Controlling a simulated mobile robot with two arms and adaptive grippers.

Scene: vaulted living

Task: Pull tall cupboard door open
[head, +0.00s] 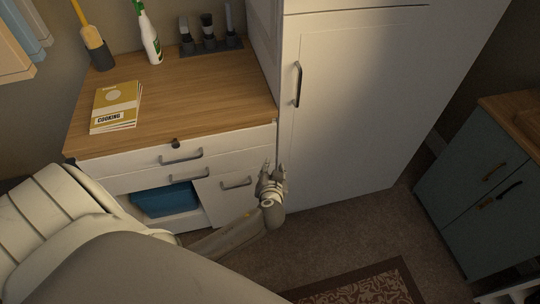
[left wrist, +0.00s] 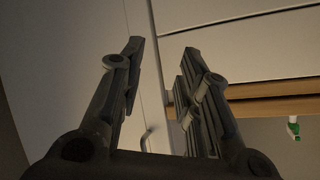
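The tall cupboard (head: 350,110) is white and its door is shut. Its dark vertical bar handle (head: 298,84) is near the door's left edge. My left gripper (head: 268,168) is below that handle, in front of the seam between drawer unit and cupboard, clearly apart from the handle. In the left wrist view the picture is upside down; the two fingers (left wrist: 163,50) are spread with nothing between the tips. A curved handle (left wrist: 148,138) shows beyond, low between the fingers, partly hidden. My right gripper is not in view.
A wooden-topped drawer unit (head: 190,104) stands left of the cupboard, bearing a cooking book (head: 116,106), a spray bottle (head: 149,38) and a dark rack (head: 210,45). A blue bin (head: 165,200) sits in its open shelf. A teal cabinet (head: 475,190) stands right; carpet lies between.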

